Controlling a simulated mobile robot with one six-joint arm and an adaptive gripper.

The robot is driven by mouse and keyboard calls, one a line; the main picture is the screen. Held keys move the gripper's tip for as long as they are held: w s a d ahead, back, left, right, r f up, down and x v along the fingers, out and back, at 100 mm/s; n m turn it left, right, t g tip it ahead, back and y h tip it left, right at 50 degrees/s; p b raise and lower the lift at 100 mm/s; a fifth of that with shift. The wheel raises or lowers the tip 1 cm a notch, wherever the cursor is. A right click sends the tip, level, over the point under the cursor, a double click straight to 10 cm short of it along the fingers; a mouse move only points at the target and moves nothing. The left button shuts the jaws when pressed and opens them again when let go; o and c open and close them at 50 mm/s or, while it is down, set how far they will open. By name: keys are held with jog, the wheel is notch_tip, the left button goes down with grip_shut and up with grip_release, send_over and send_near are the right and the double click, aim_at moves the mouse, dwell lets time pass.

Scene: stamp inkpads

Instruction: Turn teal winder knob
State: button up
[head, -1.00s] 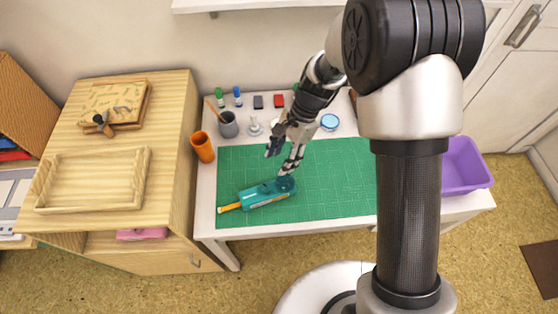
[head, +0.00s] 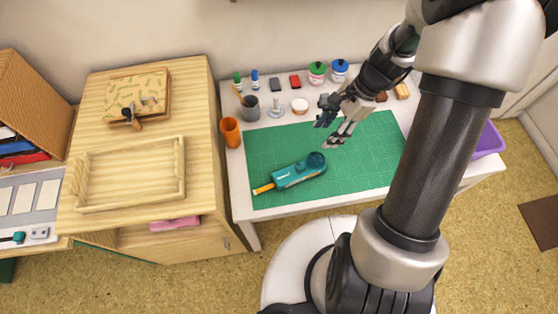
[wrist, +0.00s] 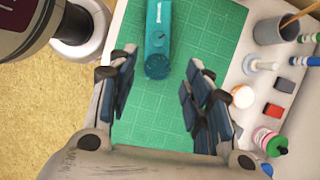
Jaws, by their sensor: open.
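The teal winder (head: 298,173) lies on the green cutting mat (head: 370,150), with a yellow-orange stick (head: 263,189) out of its left end. Its round, darker teal knob (head: 316,160) is at the right end and faces up. In the wrist view the winder body (wrist: 158,25) runs to the top edge and the knob (wrist: 157,66) is at its near end. My gripper (head: 329,134) is open and empty, up and to the right of the knob in the head view. In the wrist view the knob shows between and beyond the open fingers (wrist: 158,92), apart from them.
Behind the mat stand a grey cup (head: 251,108), a white-handled stamp (head: 276,110), inkpads (head: 295,81) and bottles (head: 317,72). An orange cup (head: 231,132) is at the left edge. A purple bin (head: 489,141) is at right. The mat around the winder is clear.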

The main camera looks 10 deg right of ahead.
aim_at(301, 165)
jog(key=b+x, duration=0.6)
jog(key=x, duration=1.1)
jog(key=shift+d+f, duration=0.1)
jog(key=shift+d, duration=0.05)
jog(key=c, duration=1.1)
